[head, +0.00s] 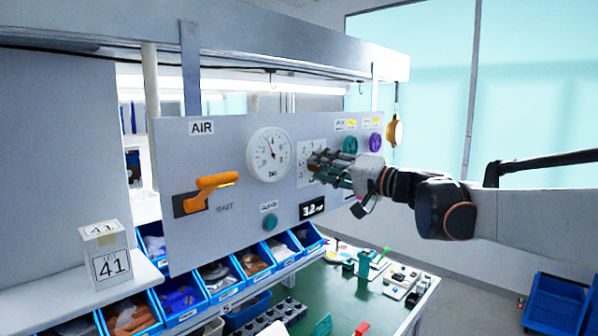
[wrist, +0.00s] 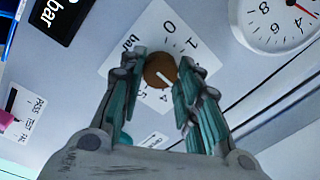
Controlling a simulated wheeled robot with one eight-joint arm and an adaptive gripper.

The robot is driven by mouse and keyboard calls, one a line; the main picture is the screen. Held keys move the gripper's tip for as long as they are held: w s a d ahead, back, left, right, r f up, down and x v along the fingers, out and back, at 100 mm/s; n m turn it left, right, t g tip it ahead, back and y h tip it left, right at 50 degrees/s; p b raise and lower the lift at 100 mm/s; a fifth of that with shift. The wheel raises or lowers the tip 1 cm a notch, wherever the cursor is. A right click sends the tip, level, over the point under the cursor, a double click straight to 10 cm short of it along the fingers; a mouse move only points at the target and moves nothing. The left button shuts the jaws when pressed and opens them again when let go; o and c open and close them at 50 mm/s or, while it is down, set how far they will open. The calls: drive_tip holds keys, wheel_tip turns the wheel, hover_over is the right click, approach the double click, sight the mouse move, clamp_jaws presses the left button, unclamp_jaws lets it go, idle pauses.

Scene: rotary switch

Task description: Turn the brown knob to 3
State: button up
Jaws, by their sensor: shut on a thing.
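The brown knob (wrist: 160,70) sits on a white square scale plate (wrist: 130,45) in the wrist view. A white pointer mark on the knob points towards the lower right in that view, near the 4. My gripper (wrist: 161,76) is shut on the knob, with one teal finger on each side.
The grey panel (head: 225,140) also carries a round gauge (head: 270,154), an orange lever (head: 212,188), a green button (head: 270,221), a black display (head: 312,207), and teal (head: 350,145) and purple (head: 376,142) knobs. Blue bins (head: 180,300) and a green bench (head: 345,300) lie below.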

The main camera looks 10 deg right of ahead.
drive_tip(key=shift+f+n, duration=0.1)
drive_tip(key=shift+n, duration=0.4)
drive_tip(key=o, duration=1.1)
drive_tip(key=shift+s, duration=0.1)
